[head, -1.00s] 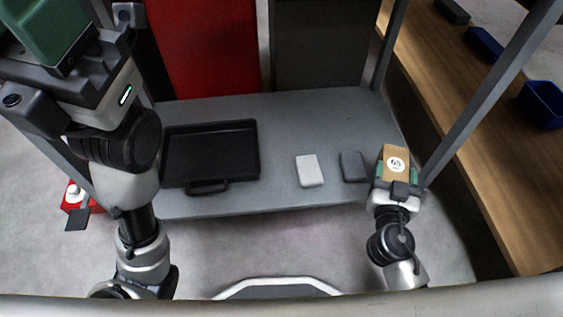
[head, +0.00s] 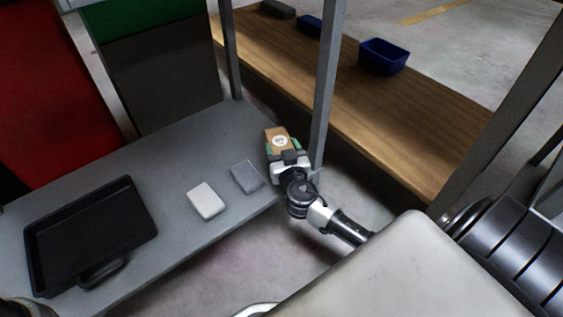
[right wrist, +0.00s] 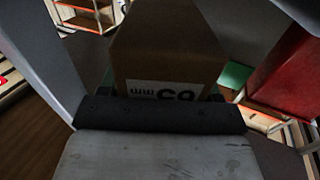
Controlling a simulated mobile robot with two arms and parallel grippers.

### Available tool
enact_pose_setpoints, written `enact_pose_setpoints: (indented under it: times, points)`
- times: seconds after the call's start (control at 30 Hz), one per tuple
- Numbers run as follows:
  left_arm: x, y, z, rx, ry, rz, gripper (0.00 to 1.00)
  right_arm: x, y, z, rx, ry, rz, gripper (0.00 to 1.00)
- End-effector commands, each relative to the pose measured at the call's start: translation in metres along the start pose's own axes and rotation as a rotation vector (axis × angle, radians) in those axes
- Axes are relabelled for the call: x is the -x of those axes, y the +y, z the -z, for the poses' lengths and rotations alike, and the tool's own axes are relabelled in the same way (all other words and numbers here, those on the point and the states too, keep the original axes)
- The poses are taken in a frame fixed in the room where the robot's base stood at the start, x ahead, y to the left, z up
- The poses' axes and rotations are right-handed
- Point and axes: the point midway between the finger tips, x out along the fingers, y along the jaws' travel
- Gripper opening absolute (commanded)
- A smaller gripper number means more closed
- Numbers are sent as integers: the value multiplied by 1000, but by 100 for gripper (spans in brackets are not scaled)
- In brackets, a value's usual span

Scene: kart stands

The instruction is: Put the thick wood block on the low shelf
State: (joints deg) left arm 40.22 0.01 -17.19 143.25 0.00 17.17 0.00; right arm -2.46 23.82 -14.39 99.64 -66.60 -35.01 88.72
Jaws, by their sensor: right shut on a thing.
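On the grey shelf are a black tray (head: 42,282), a white block (head: 206,200) and a grey block (head: 246,177). A grey post (head: 326,90) rises at the shelf corner. Beyond it a long wooden surface (head: 370,125) holds a blue bin (head: 384,57) and smaller items.

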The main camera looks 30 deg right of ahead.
Motion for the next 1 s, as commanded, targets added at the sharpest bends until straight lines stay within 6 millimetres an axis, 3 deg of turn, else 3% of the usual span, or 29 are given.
enact_pose_setpoints:
  times: [0.27, 0.63, 0.67, 0.8, 1.0]
  points:
    - [28, 6, 10, 0, -1, 0, 41, 0, 0, -39, 3, 1, 0, 34]
    - [29, 6, 10, 0, 1, 0, 41, 0, 0, -41, 0, 0, 0, 34]
    - [29, 6, 10, 0, 1, 0, 41, 0, 0, -42, 1, -1, 0, 65]
    - [28, 6, 10, 1, 1, 0, 41, 0, 0, -40, 1, -1, 0, 87]
    - [28, 6, 10, 1, 1, 0, 41, 0, 0, -40, 1, -1, 0, 89]
